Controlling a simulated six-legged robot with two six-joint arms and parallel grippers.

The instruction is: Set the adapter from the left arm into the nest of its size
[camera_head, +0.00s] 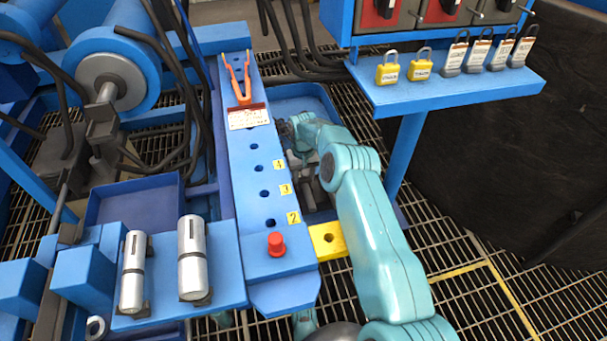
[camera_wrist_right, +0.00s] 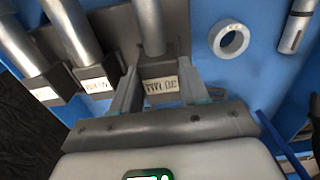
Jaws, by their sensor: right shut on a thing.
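My right gripper (camera_head: 302,170) reaches over the blue tray (camera_head: 298,92) beside the long bar. In the right wrist view my right gripper (camera_wrist_right: 160,92) is shut on a dark grey block (camera_wrist_right: 163,70) with a white label, and a metal rod rises from it. The label reads upside down, seemingly "30 MM". Two similar labelled blocks with rods (camera_wrist_right: 93,80) stand to its left. A light grey ring (camera_wrist_right: 230,40) lies on blue to its right, apart from the fingers. My left gripper is not in view. Which piece is the adapter I cannot tell.
A blue bar (camera_head: 250,170) has holes tagged 4, 3 and 2, a red knob (camera_head: 276,243) and orange tongs (camera_head: 240,85). Silver cylinders (camera_head: 193,257) lie at left, near a ring (camera_head: 96,327). A padlock shelf (camera_head: 450,85) overhangs at right. Floor grating is open at lower right.

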